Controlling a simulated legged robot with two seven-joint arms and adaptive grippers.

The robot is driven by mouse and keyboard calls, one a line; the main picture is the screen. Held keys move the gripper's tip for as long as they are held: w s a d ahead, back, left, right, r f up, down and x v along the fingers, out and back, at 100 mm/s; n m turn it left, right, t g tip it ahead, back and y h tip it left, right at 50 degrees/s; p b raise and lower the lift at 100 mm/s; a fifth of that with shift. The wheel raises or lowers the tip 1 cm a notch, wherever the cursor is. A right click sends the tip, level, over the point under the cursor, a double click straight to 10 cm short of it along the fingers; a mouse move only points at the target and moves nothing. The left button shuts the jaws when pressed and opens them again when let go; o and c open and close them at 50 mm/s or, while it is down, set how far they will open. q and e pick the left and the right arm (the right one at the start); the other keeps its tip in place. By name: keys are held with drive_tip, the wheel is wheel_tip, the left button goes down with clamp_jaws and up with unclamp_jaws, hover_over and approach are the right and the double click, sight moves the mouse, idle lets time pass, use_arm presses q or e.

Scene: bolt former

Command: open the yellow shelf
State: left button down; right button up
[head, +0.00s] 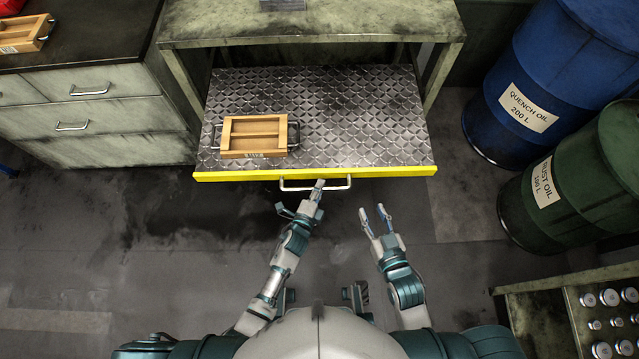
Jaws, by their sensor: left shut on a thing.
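The yellow shelf (340,173) is a sliding diamond-plate tray with a yellow front edge. It sticks out from under the grey workbench (310,20) toward me. A metal bar handle (338,187) runs along the middle of its front. My right gripper (375,215) is open and empty, in front of the shelf and to the right of the handle, touching nothing.
A wooden box (254,152) with metal handles sits on the shelf's left part. Grey drawers (90,125) stand at left. A blue drum (545,85) and a green drum (575,190) stand at right. A rack with metal parts (560,310) is at lower right. Floor beside me is clear.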

use_arm(q)
drive_tip(key=shift+s+f, duration=0.3)
drive_tip(key=shift+s, duration=0.2)
use_arm(e)
drive_tip(key=shift+s+f, duration=0.2)
drive_tip(key=shift+s, duration=0.1)
use_arm(q)
drive_tip(key=c, duration=1.1)
unclamp_jaws()
drive_tip(key=shift+c, duration=0.2)
drive_tip(key=shift+w+r, duration=0.1)
drive_tip(key=shift+w, duration=0.05)
use_arm(e)
drive_tip(key=shift+w, duration=0.1)
use_arm(q)
drive_tip(key=v, duration=1.2)
